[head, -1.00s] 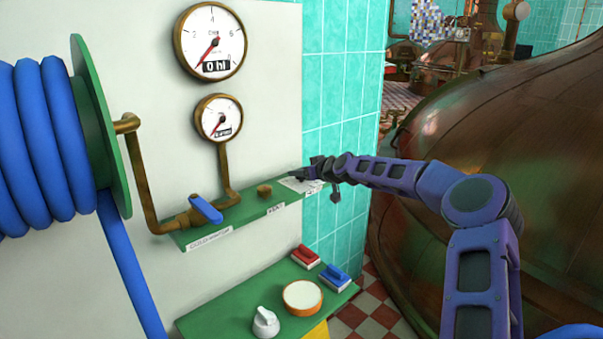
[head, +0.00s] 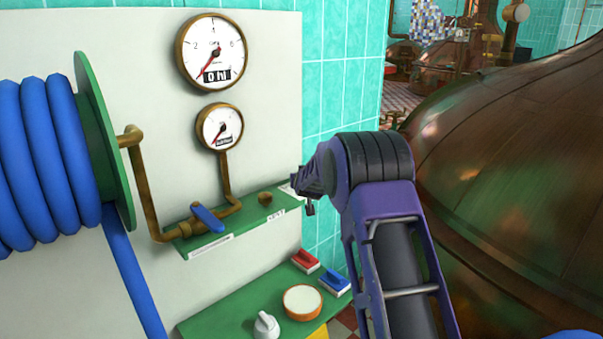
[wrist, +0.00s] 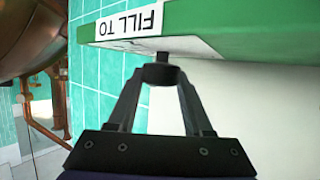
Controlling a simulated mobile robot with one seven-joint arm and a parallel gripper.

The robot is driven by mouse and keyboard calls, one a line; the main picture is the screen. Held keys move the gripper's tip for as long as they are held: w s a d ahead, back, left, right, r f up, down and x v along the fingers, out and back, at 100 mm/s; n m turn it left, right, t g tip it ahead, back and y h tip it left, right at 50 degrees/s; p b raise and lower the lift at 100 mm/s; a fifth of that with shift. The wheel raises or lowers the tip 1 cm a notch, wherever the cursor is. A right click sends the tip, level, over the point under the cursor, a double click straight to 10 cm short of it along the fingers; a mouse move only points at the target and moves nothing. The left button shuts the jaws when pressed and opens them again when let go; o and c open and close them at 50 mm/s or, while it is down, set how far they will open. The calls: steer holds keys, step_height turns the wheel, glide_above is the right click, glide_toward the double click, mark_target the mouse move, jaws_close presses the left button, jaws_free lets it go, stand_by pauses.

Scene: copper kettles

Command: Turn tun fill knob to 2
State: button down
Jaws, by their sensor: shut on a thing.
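The tun fill knob (wrist: 161,73) is a small dark knob beside the white "FILL TO" label (wrist: 130,24), which appears upside down in the wrist view. My gripper (wrist: 162,76) is shut on the knob, with one finger on each side. In the head view my gripper (head: 298,181) is at the right end of the green shelf (head: 235,228), and my arm hides the knob there. A pale plate (wrist: 187,43) lies against the knob, but its scale and the knob's setting cannot be read.
The shelf also bears a blue valve lever (head: 207,218) and a brass knob (head: 265,198). Two gauges, upper (head: 210,52) and lower (head: 219,128), are above. A lower green shelf holds red (head: 305,262) and blue (head: 334,281) brushes. A copper kettle (head: 510,180) stands right.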

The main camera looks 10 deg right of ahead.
steer(key=shift+a+r+m+h+p, duration=0.2)
steer(key=shift+m+h+p, duration=0.3)
steer(key=shift+p, duration=1)
steer(key=shift+d+f+m+h+p, duration=0.15)
steer(key=shift+f+m+h+p, duration=0.1)
steer(key=shift+m+h+p, duration=0.2)
steer(key=shift+c, duration=1.5)
jaws_free()
steer(key=v, duration=1.7)
steer(key=shift+r, duration=0.35)
